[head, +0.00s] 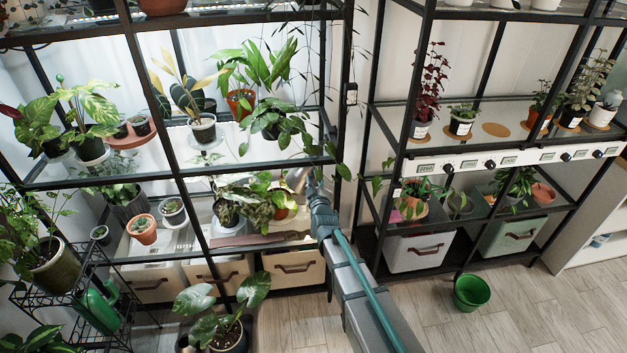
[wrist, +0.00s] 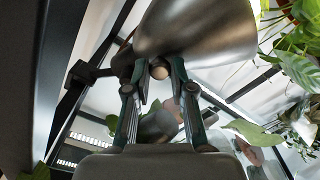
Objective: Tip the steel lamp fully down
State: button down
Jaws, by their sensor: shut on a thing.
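The steel lamp has a bell-shaped grey metal shade (wrist: 195,28) that fills the upper middle of the wrist view. A small round knob (wrist: 160,71) sits just below the shade's edge. My gripper (wrist: 159,76) has its two fingers closed around this knob. In the head view the lamp (head: 296,180) is a small grey shape at the right end of the left rack's lower shelf, partly hidden by leaves and my gripper (head: 311,184). The shade's exact tilt is hard to tell.
A dark rack post (wrist: 50,70) stands close on the left in the wrist view. Leaves (wrist: 300,70) crowd the right side. In the head view, potted plants (head: 255,200) stand left of my gripper, and a green bucket (head: 471,292) stands on the floor.

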jog(key=c, duration=1)
grip_release()
jog(key=shift+d, duration=0.1)
jog(key=s+d, duration=0.2)
jog(key=s, duration=0.9)
jog(key=shift+s, duration=0.4)
